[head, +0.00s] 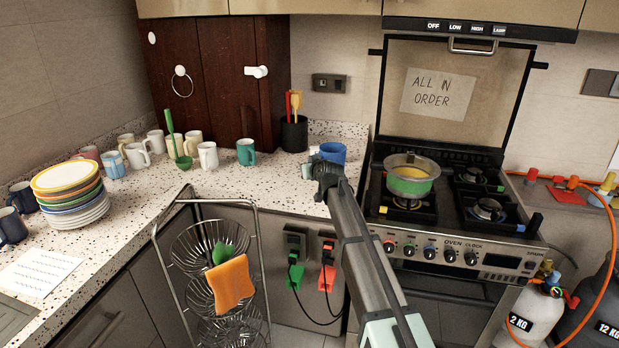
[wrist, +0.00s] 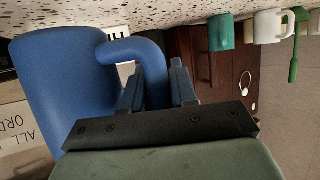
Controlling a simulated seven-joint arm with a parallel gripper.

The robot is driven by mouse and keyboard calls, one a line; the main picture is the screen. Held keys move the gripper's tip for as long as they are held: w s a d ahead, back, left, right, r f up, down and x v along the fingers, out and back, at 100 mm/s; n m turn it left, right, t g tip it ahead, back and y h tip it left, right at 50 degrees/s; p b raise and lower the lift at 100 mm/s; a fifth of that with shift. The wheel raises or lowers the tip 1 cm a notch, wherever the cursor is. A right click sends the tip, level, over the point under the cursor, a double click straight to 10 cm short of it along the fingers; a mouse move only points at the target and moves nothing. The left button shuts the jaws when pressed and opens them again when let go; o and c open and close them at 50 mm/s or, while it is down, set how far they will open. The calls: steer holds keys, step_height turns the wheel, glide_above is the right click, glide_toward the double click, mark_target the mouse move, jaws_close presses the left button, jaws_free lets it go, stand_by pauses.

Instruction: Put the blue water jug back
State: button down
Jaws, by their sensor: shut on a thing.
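The blue water jug (head: 333,151) shows beyond the end of my arm in the head view, over the counter's right end beside the stove. Its lower part is hidden by my arm, so I cannot tell whether it touches the counter. The jug (wrist: 60,85) fills the left of the wrist view, with its curved handle between my fingers. My gripper (wrist: 160,78) is shut on the handle. In the head view my gripper (head: 323,170) is in front of the jug and partly covers it.
The speckled counter (head: 280,192) holds several mugs, a teal mug (head: 246,152), a black utensil holder (head: 294,134) and stacked plates (head: 72,192). A pot (head: 409,176) sits on the stove at right. A wire rack (head: 208,245) stands before the counter.

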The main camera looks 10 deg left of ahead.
steer(key=shift+f, duration=1.7)
steer(key=shift+f, duration=0.1)
steer(key=c, duration=0.9)
jaws_free()
steer(key=v, duration=1.2)
